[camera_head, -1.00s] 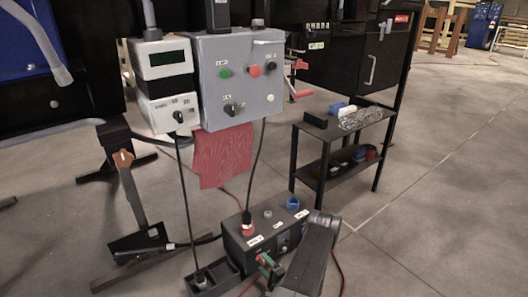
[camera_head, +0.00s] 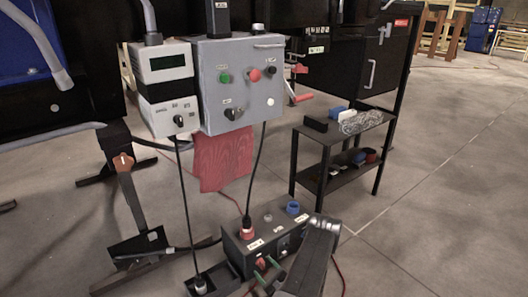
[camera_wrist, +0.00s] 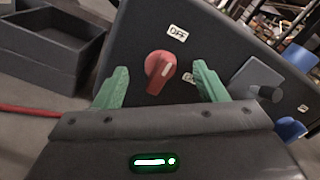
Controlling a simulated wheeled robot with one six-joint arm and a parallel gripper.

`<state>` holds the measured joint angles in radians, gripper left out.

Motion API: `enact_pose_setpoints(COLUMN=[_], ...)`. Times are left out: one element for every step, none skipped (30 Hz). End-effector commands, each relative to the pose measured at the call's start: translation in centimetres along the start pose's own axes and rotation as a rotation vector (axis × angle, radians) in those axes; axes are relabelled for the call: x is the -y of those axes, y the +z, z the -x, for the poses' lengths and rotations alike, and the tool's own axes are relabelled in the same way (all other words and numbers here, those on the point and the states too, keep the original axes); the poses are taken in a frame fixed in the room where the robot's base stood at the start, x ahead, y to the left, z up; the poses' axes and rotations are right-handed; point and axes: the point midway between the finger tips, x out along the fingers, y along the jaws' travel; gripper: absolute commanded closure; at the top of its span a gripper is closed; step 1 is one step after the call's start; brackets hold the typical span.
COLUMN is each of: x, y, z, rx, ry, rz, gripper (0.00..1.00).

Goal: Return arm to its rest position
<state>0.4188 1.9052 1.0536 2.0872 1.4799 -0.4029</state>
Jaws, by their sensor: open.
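My gripper (camera_head: 264,271) is low in the head view, in front of the black switch box (camera_head: 240,246) on the floor. In the wrist view my gripper (camera_wrist: 160,68) has two green fingers standing wide apart. A red rotary knob (camera_wrist: 160,69) on the box's face shows between them, with a white OFF label above it and a second label partly hidden by the right finger. No contact between fingers and knob is visible. My dark arm link covers the box's right end in the head view.
An open black tray (camera_head: 215,281) stands left of the box. A grey control panel (camera_head: 240,85) with cables and a red cloth (camera_head: 223,158) are above. A black shelf (camera_head: 338,134) stands behind to the right. The floor at right is clear.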

Motion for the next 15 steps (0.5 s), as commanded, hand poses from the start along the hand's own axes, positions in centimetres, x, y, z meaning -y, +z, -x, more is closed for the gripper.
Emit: enact_pose_setpoints(x=[0.04, 0.05, 0.06, 0.09, 0.10, 0.11, 0.12, 0.14, 0.16, 0.16, 0.19, 0.22, 0.23, 0.24, 0.25], y=[0.04, 0.04, 0.04, 0.07, 0.07, 0.07, 0.08, 0.11, 0.12, 0.12, 0.14, 0.15, 0.14, 0.12, 0.12], z=[0.01, 0.01, 0.01, 0.01, 0.02, 0.02, 0.02, 0.02, 0.02, 0.03, 0.03, 0.02, 0.02, 0.01, 0.01], rx=[0.000, 0.000, 0.000, 0.000, 0.000, 0.000, 0.000, 0.000, -0.001, -0.001, -0.001, 0.000, 0.000, 0.000, 0.000], ry=[0.000, 0.000, 0.000, 0.000, 0.000, 0.000, 0.000, 0.000, 0.000, 0.000, 0.000, 0.000, 0.000, 0.000, 0.000], rz=[-0.038, -0.062, -0.095, -0.119, -0.144, -0.176, -0.201, -0.225, -0.257, -0.280, -0.302, -0.331, -0.352, -0.371, -0.394], gripper=[0.35, 0.35, 0.35, 0.35, 0.35, 0.35, 0.35, 0.35, 0.35, 0.35, 0.35, 0.35, 0.35, 0.35, 0.35])
